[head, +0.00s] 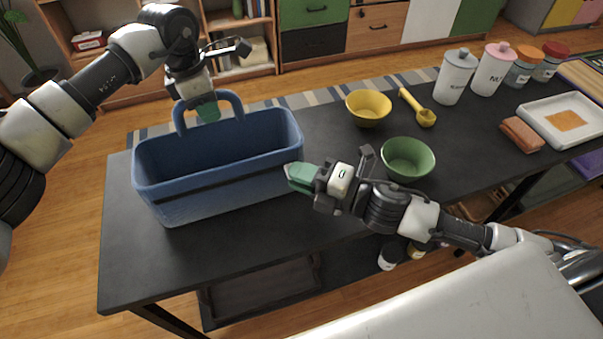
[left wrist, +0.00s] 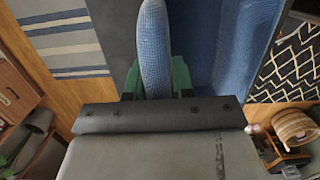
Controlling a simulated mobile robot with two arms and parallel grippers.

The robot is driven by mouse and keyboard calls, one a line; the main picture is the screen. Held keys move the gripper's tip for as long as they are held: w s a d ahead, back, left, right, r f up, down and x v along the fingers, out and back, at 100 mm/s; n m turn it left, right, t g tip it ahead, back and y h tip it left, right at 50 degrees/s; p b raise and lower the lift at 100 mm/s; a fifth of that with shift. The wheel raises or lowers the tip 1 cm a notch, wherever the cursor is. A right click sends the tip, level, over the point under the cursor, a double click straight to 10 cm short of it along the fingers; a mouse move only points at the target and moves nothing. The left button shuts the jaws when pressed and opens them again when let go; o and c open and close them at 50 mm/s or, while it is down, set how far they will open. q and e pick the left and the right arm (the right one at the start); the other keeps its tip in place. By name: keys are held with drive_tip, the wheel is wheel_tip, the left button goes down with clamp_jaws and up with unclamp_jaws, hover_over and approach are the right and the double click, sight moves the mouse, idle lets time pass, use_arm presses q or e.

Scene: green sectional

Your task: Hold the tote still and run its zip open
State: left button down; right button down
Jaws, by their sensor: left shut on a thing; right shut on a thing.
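The blue tote (head: 180,207) stands upright on the dark table, its top open and its inside bare where I can see. A dark strip, apparently the zip (head: 225,178), runs along its front wall. Its arched handle (head: 178,118) rises at the back and shows in the left wrist view (left wrist: 154,50). My left gripper (head: 207,110) is shut on this handle, a green finger on each side (left wrist: 155,80). My right gripper (head: 290,175) is at the tote's front right corner, at the strip's right end. Its green fingers are closed there and hide the zip pull.
A green bowl (head: 408,160) stands close behind my right gripper. A yellow bowl (head: 368,107), yellow scoop (head: 420,110), several canisters (head: 455,75), a brown folded cloth (head: 521,135) and white tray (head: 548,112) lie further right. The table's front left (head: 140,255) is clear.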

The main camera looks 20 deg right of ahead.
drive_tip(key=a, duration=2.3)
drive_tip(key=shift+s+f, duration=0.1)
drive_tip(key=shift+s, duration=0.2)
drive_tip(key=c, duration=1.1)
unclamp_jaws()
drive_tip(key=v, duration=1.2)
use_arm(q)
drive_tip(key=c, duration=0.9)
unclamp_jaws()
drive_tip(key=shift+r, duration=0.1)
